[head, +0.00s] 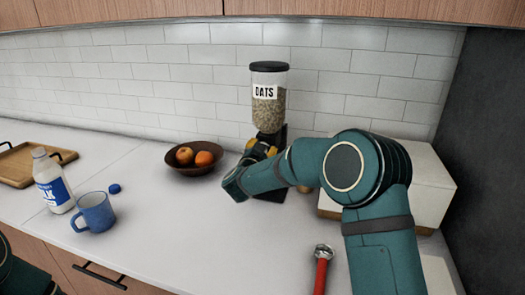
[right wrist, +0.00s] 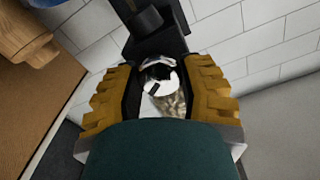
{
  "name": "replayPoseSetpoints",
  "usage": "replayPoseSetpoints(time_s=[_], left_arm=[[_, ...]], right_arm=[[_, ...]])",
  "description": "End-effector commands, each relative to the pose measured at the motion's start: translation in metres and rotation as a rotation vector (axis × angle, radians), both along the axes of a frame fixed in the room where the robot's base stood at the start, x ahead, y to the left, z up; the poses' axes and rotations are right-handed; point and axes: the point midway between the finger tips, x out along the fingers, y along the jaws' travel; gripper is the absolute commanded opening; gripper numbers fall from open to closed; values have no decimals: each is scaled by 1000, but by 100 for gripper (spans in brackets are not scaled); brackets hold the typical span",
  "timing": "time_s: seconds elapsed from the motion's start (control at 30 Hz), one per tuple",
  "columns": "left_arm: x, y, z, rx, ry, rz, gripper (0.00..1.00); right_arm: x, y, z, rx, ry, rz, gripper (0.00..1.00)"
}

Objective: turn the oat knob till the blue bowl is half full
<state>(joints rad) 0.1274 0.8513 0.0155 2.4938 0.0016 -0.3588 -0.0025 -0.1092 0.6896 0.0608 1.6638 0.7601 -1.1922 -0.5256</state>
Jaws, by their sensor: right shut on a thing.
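The oat dispenser (head: 269,97) stands against the tiled wall, a clear canister with a black lid and an OATS label on a black stand. It looks well filled with oats. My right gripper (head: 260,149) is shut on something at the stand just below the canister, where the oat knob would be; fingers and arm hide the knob. In the right wrist view the yellow fingers (right wrist: 160,90) stand either side of the dispenser. The blue bowl is not clearly visible; a sliver of something blue (right wrist: 40,3) shows at that view's top edge. My left gripper is out of view.
A brown fruit bowl (head: 192,170) sits left of the dispenser. Further left are a blue mug (head: 95,213), a blue cap (head: 115,188), a milk bottle (head: 52,182) and a wooden tray (head: 15,165). A red-handled tool (head: 321,272) lies in front; a white box (head: 427,180) stands right.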

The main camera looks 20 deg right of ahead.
Motion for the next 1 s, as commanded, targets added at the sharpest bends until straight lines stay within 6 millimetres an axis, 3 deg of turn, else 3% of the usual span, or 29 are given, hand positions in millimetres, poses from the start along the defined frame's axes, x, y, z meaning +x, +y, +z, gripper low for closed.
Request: replayPoseSetpoints(time_s=[0.4,0.43,0.5,0.83,1.0], left_arm=[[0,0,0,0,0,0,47],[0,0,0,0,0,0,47],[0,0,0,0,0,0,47],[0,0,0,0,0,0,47],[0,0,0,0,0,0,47]], right_arm=[[0,0,0,44,-29,0,5],[0,0,0,44,-29,0,50],[0,0,0,44,-29,0,75],[-1,0,0,44,-28,0,75],[-13,9,1,44,-28,3,75]])
